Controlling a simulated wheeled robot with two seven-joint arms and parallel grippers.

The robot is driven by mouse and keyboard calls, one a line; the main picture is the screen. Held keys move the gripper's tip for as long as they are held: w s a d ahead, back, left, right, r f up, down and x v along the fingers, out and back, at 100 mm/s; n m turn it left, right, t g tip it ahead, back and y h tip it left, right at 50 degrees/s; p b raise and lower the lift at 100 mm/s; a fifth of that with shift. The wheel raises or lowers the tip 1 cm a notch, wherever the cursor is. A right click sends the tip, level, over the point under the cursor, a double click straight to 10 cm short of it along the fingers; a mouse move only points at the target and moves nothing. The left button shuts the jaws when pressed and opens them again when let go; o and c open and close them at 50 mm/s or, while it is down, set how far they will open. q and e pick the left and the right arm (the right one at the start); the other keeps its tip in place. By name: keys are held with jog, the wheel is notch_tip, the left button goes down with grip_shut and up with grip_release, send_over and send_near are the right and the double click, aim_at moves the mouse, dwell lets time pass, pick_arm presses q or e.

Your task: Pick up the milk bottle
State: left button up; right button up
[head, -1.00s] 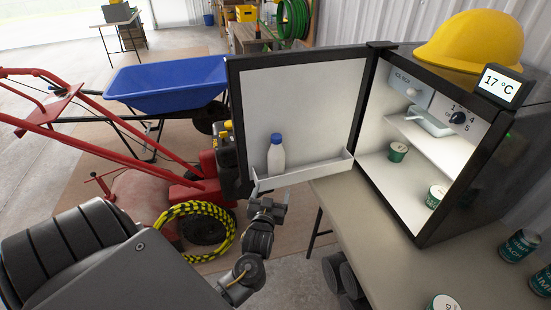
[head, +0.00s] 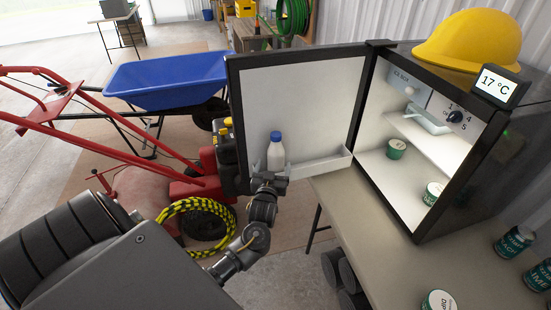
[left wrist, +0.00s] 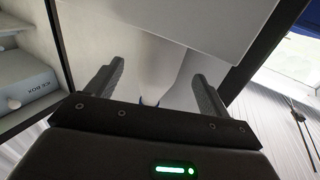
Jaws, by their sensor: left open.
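The milk bottle (head: 276,155) is white with a blue cap and stands upright in the white door shelf (head: 325,165) of the open small fridge. My left gripper (head: 270,178) is open, just below and in front of the bottle at the shelf's left part, and covers part of the shelf. In the left wrist view the two fingers of my left gripper (left wrist: 155,82) are spread apart. My right gripper is not in view.
The fridge door (head: 305,105) stands open behind the bottle. The fridge holds green-labelled cans (head: 396,149), and a yellow hard hat (head: 470,42) lies on top. More cans (head: 514,243) stand on the table (head: 385,240). A red machine (head: 160,195) and a blue wheelbarrow (head: 170,80) are at left.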

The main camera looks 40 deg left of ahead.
aim_at(275, 162)
pick_arm(q)
jog(key=x, duration=0.4)
jog(key=shift+d, duration=0.1)
jog(key=c, duration=1.3)
